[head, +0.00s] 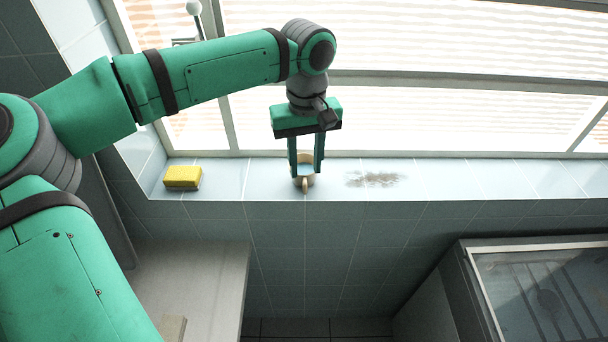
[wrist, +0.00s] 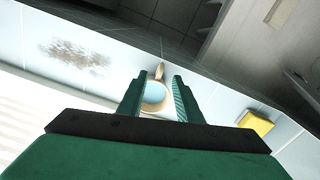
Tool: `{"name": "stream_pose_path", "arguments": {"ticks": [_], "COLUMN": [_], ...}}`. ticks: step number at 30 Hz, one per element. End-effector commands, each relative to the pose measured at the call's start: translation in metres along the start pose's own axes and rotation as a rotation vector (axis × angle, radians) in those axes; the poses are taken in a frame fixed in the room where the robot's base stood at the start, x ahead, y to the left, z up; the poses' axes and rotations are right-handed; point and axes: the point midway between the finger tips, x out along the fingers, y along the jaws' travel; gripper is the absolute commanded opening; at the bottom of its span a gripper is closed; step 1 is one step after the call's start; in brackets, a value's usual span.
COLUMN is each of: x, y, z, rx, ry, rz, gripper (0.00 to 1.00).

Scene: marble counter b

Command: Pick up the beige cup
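The beige cup (head: 305,183) stands on the tiled window ledge, with its handle toward the room. In the wrist view the cup (wrist: 159,75) shows its handle and a blue inside between my fingers. My gripper (head: 306,172) points down over the cup with its fingers apart, one on each side of it. In the wrist view my gripper (wrist: 157,88) is open, and a gap seems to show between the cup and the right finger. I cannot tell whether the left finger touches the cup. The fingers hide part of the cup.
A yellow sponge (head: 183,178) lies on the ledge to the left. A dark stain (head: 374,179) marks the ledge to the right. The window (head: 450,120) stands close behind the ledge, and the ledge's front edge drops off. A stove (head: 540,290) is at the lower right.

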Motion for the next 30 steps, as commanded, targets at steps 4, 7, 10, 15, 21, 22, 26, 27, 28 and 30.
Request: {"name": "stream_pose_path", "arguments": {"ticks": [4,7,10,15,21,22,26,27,28,30], "x": [0.022,0.029,0.034,0.053,0.078,0.08,0.081,0.08,0.08,0.08], "y": [0.0,0.0,0.0,-0.001,-0.001,-0.001,0.0,0.0,0.0,0.0], "z": [0.0,0.001,0.002,0.007,0.008,0.008,0.008,0.008,0.008,0.008], "rx": [-0.002,-0.001,-0.001,0.001,-0.001,0.0,0.0,0.0,0.001,0.001], "ry": [-0.001,-0.001,-0.001,-0.001,-0.001,-0.001,0.0,0.0,0.0,0.0], "rz": [0.001,0.003,0.002,0.001,0.002,0.002,0.003,0.003,0.003,0.003], "gripper": [0.32,0.32,0.32,0.32,0.32,0.32,0.32,0.32,0.32,0.2]}}
